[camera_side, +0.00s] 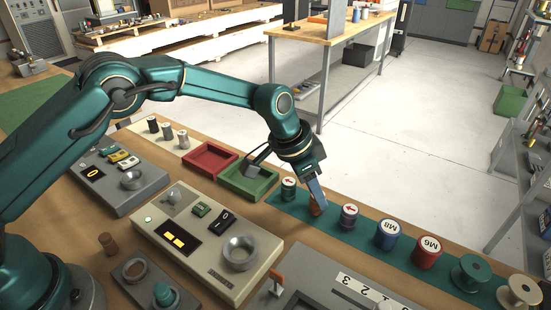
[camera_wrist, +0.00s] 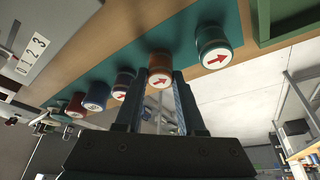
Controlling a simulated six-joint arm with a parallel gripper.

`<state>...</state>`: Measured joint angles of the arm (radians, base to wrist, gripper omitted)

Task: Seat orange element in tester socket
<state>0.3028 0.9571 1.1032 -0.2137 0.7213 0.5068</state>
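The orange element (camera_side: 316,208) is a small cylinder standing on the green mat, partly hidden by my gripper in the side view. In the wrist view the orange element (camera_wrist: 160,62) shows a red arrow on its pale end. My gripper (camera_wrist: 160,78) has one finger on each side of it; whether they press on it is unclear. In the side view my gripper (camera_side: 316,198) points down at the mat. A beige tester (camera_side: 190,270) has a round metal socket (camera_side: 239,252), apparently empty, and a lit yellow display. A grey tester (camera_side: 112,190) has a smaller round socket (camera_side: 131,180).
A green arrow-marked element (camera_side: 289,190) and a dark one (camera_side: 349,216) stand close on either side. Blue (camera_side: 388,235) and red (camera_side: 427,252) spools stand farther right on the mat (camera_side: 368,251). Green (camera_side: 254,192) and red (camera_side: 211,174) trays lie behind the tester.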

